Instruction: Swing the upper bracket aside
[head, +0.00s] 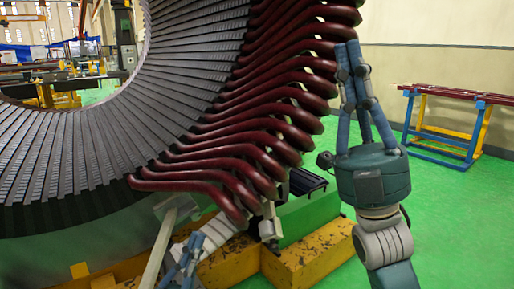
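The stator's dark ring fills the left and middle, with dark red winding bars (262,120) curving off its right side. A pale bar with a block-like head (176,207) stands in front of the lowest bars; it may be the upper bracket, but I cannot tell for sure.
A yellow base (310,255) and a green block (308,215) stand below the stator. A blue and yellow rack (440,140) with red bars stands at the right near the wall. Green floor (450,225) is clear at the right.

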